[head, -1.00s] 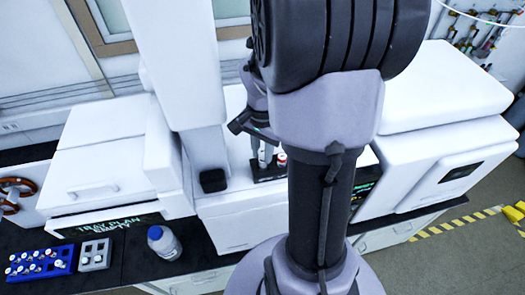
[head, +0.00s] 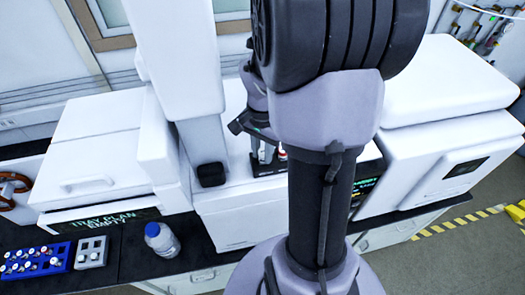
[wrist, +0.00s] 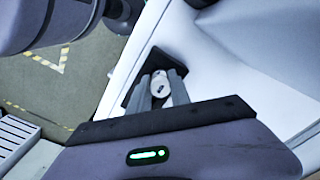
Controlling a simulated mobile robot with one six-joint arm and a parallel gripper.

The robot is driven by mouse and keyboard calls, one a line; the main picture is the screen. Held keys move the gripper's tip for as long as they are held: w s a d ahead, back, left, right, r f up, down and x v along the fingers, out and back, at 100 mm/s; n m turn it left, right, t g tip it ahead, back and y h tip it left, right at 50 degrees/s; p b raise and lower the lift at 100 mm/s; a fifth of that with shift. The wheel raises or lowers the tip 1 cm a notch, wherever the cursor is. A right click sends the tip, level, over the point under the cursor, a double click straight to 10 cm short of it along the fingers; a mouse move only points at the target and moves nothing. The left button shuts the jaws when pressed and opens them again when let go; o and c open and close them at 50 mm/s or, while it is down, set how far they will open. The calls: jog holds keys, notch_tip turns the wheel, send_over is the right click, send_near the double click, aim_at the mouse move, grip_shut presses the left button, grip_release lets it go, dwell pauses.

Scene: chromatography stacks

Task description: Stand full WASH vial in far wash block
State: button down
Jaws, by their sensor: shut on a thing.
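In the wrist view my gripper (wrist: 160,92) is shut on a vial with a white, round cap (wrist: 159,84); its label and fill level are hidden. A small black block (wrist: 174,63) lies just beyond and around the fingertips. In the head view my gripper (head: 263,152) points down at a low black block (head: 240,168) on the white instrument's top. Whether the vial's base is inside the block or above it, I cannot tell. A red-and-white vial (head: 282,154) shows at the right of the gripper, partly hidden by my arm.
A blue rack (head: 35,259) with several vials, a grey block (head: 92,252) with vials and a blue-capped bottle (head: 161,239) stand on the dark bench at the left. A tray front reading "TRAY PLAN EMPTY" (head: 105,222) is behind. White instruments (head: 440,165) flank my arm.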

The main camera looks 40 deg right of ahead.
jog(key=shift+f, duration=0.15)
jog(key=c, duration=0.7)
grip_release()
notch_tip(320, 180, up, 7)
jog(key=p, duration=0.5)
